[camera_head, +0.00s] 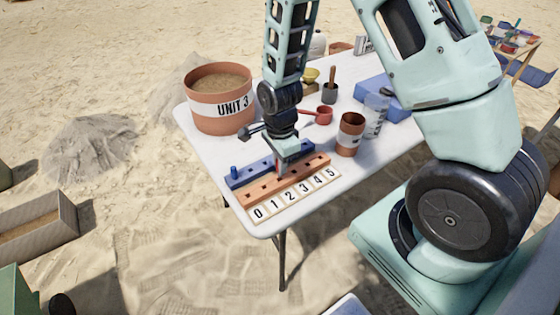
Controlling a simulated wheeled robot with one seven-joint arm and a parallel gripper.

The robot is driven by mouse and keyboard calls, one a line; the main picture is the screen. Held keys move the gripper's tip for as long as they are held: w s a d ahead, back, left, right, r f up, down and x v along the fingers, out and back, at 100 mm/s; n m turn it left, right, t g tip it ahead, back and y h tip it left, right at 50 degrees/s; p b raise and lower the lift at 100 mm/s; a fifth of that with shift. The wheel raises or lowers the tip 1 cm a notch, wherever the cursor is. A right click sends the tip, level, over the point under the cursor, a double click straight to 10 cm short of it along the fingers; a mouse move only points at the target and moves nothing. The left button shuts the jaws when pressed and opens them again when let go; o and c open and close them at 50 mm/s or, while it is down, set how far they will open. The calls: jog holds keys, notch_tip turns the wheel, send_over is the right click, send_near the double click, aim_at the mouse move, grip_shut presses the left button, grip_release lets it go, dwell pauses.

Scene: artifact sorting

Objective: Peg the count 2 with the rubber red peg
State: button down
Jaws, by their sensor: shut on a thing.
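A peg board stands on the front left of the white table. It has a blue strip (244,178) behind an orange-brown strip (256,194), both with holes. A row of number cards, 0 to 5, lies in front; the card 2 (290,195) is near the middle. My gripper (283,167) points down over the board and is shut on the red peg (280,172), which is mostly hidden between the fingers. The peg is above or at the orange-brown strip, roughly behind cards 1 to 2. I cannot tell whether its tip is in a hole. A blue peg (233,170) stands at the blue strip's left end.
A large pot marked UNIT 3 (219,98) stands at left behind the board. A brown cup (350,134), a clear container (375,116), a red scoop (323,115) and a blue box (382,97) stand right and behind. Bare table lies right of the board.

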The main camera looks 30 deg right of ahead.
jog(key=shift+f+b, duration=1.2)
jog(key=shift+f, duration=0.6)
jog(key=c, duration=1.3)
grip_release()
jog(key=shift+r, duration=0.1)
notch_tip(320, 180, up, 17)
jog(key=shift+r+p, duration=0.2)
jog(key=shift+p, duration=0.35)
